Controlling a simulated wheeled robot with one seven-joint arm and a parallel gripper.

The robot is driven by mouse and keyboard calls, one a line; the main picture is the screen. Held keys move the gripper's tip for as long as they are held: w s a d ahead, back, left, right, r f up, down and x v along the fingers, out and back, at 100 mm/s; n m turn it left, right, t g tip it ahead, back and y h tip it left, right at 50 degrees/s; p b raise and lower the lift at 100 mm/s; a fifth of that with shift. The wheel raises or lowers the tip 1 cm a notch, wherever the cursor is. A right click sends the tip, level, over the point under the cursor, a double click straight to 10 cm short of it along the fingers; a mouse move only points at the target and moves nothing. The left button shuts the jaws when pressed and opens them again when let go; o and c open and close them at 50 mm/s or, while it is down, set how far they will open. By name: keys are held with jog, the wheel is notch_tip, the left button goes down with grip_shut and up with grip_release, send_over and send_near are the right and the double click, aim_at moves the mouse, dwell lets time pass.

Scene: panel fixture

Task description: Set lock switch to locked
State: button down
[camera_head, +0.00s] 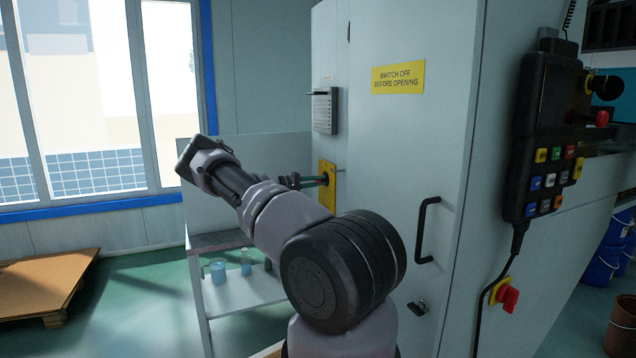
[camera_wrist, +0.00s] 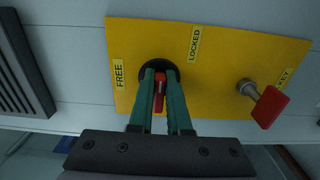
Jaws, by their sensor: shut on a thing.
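The lock switch has a red handle (camera_wrist: 160,88) on a round black base (camera_wrist: 158,66), mounted on a yellow plate (camera_wrist: 215,60). The plate has the labels FREE (camera_wrist: 118,74), left of the switch, and LOCKED (camera_wrist: 193,44), above and to its right. My gripper (camera_wrist: 161,98) has its two green fingers on either side of the red handle, shut on it. The fingers partly hide the handle, so I cannot tell which label it points to. In the head view my gripper (camera_head: 314,181) reaches the yellow plate (camera_head: 328,200) on the cabinet side.
A key with a red tag (camera_wrist: 270,106) sticks out of the plate, right of the switch. A grey vent (camera_wrist: 22,75) is at the left. In the head view are the cabinet door handle (camera_head: 428,230), a hanging control pendant (camera_head: 545,140) and a low shelf (camera_head: 245,292).

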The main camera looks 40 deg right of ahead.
dwell(0.3)
jog(key=c, duration=0.9)
grip_release()
jog(key=shift+w+a, duration=0.1)
jog(key=v, duration=1)
jog(key=shift+a, duration=0.35)
